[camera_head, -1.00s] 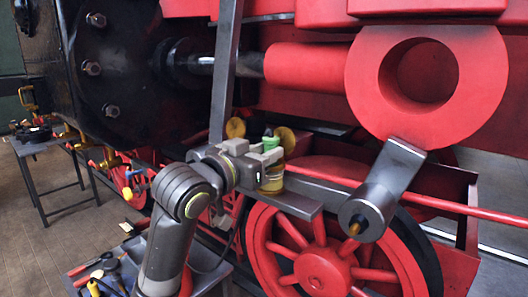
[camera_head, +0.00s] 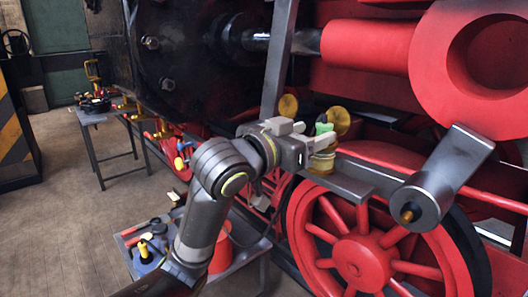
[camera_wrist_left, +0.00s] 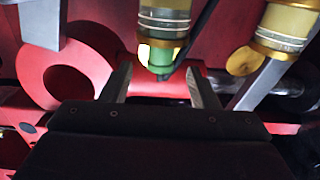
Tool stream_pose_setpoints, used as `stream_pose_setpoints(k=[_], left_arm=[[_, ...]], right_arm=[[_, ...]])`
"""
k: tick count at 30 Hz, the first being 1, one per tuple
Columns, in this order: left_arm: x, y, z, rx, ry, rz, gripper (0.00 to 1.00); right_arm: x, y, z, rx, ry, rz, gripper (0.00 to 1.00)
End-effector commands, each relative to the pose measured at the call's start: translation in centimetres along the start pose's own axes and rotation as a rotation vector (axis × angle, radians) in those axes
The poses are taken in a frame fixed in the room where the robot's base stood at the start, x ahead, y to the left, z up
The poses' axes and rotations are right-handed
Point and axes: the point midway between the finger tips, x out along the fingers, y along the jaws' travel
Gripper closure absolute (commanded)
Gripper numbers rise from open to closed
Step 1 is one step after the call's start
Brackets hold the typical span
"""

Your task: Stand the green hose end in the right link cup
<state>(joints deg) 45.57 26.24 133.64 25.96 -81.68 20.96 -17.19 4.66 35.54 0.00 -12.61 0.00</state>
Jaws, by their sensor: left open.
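The green hose end (camera_head: 323,128) stands upright at the top of the right link cup (camera_head: 321,164), a glass and brass cup on a grey bar. In the left wrist view, which looks upside down, the green hose end (camera_wrist_left: 160,57) meets the mouth of this cup (camera_wrist_left: 165,20); how deep it sits is hidden. My left gripper (camera_head: 320,143) is open at the cup's top. Its fingers show either side of the green hose end in the wrist view (camera_wrist_left: 160,82), with gaps. A second cup (camera_wrist_left: 290,20) stands beside it, hidden behind my gripper in the head view. My right gripper is out of view.
Two round brass discs (camera_head: 288,107) stand behind the cups. A grey upright bar (camera_head: 279,60) rises close to my gripper. The red wheel (camera_head: 360,258) and grey crank (camera_head: 440,180) are to the right. A tool trolley (camera_head: 160,225) and a table (camera_head: 100,118) stand left.

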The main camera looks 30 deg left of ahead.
Motion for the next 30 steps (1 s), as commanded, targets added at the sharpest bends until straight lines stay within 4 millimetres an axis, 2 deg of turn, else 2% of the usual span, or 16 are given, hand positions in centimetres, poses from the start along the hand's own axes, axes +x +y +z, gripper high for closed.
stream_pose_setpoints(k=[6,12,15,30], left_arm=[[-3.6,-0.1,0.1,0.007,0.002,-0.003,0.45],[-6.1,-0.1,0.2,0.008,0.001,-0.003,0.45],[-6.3,0.0,0.6,0.006,0.004,0.004,0.45],[-8.4,0.0,0.6,0.005,0.005,0.001,0.45]], right_arm=[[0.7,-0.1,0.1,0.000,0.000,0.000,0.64],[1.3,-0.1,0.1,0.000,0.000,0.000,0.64],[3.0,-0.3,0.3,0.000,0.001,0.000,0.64],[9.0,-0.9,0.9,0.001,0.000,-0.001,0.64]])
